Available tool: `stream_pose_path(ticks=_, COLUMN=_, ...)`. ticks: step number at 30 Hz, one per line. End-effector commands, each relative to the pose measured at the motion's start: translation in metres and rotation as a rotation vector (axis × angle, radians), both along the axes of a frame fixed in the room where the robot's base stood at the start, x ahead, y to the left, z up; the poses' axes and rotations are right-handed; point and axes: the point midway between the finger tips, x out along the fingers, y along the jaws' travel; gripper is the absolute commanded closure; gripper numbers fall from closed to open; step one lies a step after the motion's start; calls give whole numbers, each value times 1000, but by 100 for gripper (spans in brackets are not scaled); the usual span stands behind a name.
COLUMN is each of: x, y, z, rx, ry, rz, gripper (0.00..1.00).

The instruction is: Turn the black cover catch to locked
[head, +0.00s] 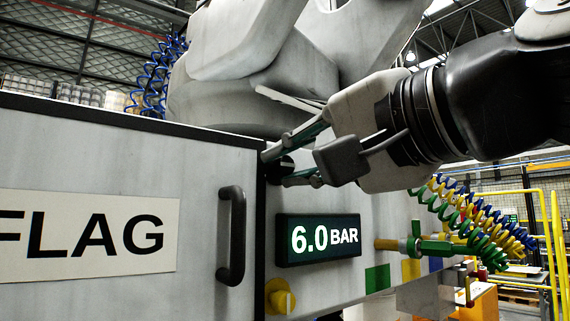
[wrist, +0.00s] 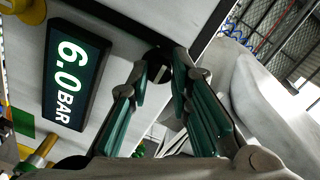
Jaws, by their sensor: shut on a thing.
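The black cover catch (head: 287,165) is a small round knob at the upper right edge of the grey cover (head: 215,165), between cover and panel. It also shows in the wrist view (wrist: 158,60), between the fingertips. My gripper (head: 276,168) reaches in from the right, with one green-padded finger above the catch and one below. In the wrist view my gripper (wrist: 160,70) has its fingertips on either side of the catch, shut on it. The fingers partly hide the catch, and I cannot tell which way it is turned.
A black handle (head: 231,235) stands out from the cover beside a FLAG label (head: 90,235). A 6.0 BAR display (head: 318,240) sits just below my gripper. A yellow knob (head: 280,297) is under it. A green valve (head: 430,246) and coiled hoses (head: 470,222) are at right.

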Motion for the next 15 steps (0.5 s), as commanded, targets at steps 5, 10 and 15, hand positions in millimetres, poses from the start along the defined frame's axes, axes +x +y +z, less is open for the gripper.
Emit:
stream_pose_path(ticks=5, x=0, y=0, z=0, rx=14, ry=9, rz=1, gripper=100)
stream_pose_path(ticks=10, x=0, y=0, z=0, rx=14, ry=9, rz=0, gripper=100)
stream_pose_path(ticks=15, x=0, y=0, z=0, rx=14, ry=9, rz=0, gripper=79)
